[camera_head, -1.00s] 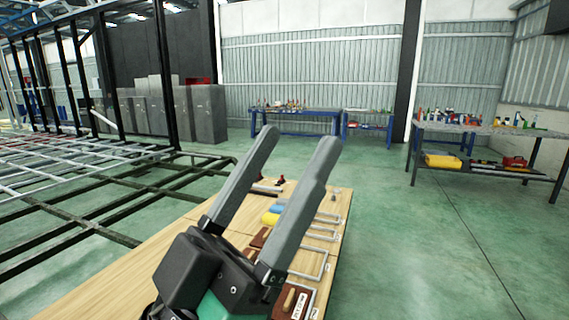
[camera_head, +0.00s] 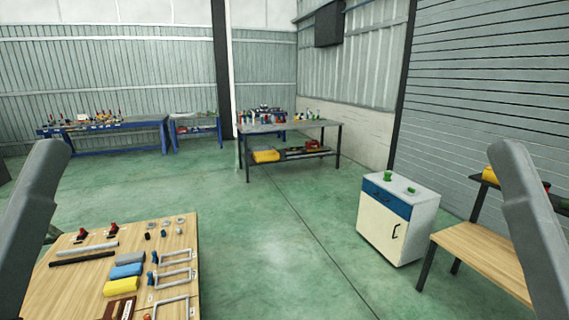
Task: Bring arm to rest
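A grey finger of what looks like my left gripper (camera_head: 50,165) rises at the left edge of the head view. A matching grey finger of what looks like my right gripper (camera_head: 514,165) rises at the right edge. Both are raised and cut off by the picture's edges. Nothing is seen held at either one. The rest of each gripper is out of view, so I cannot tell whether they are open or shut.
A wooden table (camera_head: 60,288) with blue and yellow blocks, bars and grey handles stands lower left. A white cabinet with a blue drawer (camera_head: 392,235) and a wooden bench (camera_head: 485,258) are at right. Workbenches (camera_head: 290,128) line the back. Green floor (camera_head: 270,230) is clear between.

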